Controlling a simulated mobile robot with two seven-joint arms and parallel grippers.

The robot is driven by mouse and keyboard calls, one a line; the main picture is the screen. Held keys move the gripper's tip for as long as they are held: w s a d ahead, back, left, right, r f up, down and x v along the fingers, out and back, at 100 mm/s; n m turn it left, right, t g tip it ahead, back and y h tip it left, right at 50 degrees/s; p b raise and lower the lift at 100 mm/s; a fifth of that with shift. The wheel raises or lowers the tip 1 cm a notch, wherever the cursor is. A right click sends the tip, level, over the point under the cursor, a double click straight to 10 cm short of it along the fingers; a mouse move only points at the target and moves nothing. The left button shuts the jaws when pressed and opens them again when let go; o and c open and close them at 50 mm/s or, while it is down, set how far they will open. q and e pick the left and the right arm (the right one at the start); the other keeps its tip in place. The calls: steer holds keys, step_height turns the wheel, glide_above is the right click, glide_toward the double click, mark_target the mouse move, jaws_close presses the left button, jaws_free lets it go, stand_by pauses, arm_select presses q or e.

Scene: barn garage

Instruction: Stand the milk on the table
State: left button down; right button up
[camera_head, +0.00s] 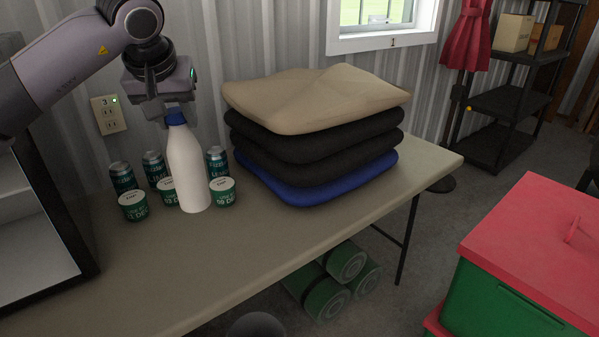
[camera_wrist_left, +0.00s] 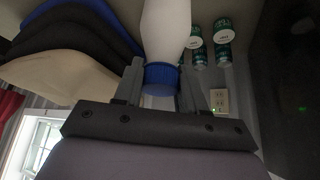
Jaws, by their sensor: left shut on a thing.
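The milk is a white bottle (camera_head: 188,172) with a blue cap, standing upright on the table (camera_head: 290,240) among several cans. Its base appears to be at the table top; I cannot tell whether it bears its full weight there. My left gripper (camera_head: 174,116) is above the bottle and shut on its cap end. In the left wrist view the bottle (camera_wrist_left: 166,30) extends away from the fingers, with the blue cap (camera_wrist_left: 162,78) between them. My right gripper is not in view.
Green and white cans (camera_head: 134,205) stand close around the bottle. A stack of folded cushions (camera_head: 315,140) is to its right. A dark-framed box (camera_head: 75,250) is at the left. The table's front middle is clear. A red-lidded green crate (camera_head: 520,300) is on the right.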

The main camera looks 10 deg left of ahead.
mark_target(185, 193)
arm_select(q)
steer(key=shift+n, duration=0.3)
steer(key=a+r, duration=0.1)
steer(key=w+a+r, duration=0.1)
steer(key=r, duration=0.1)
steer(key=shift+a, duration=0.3)
step_height(185, 193, down, 15)
steer(key=shift+r+b, duration=0.15)
steer(key=shift+b, duration=0.65)
steer(key=shift+f, duration=2.7)
steer(key=c, duration=0.6)
jaws_free()
steer(key=shift+f, duration=0.15)
steer(key=shift+c, duration=0.2)
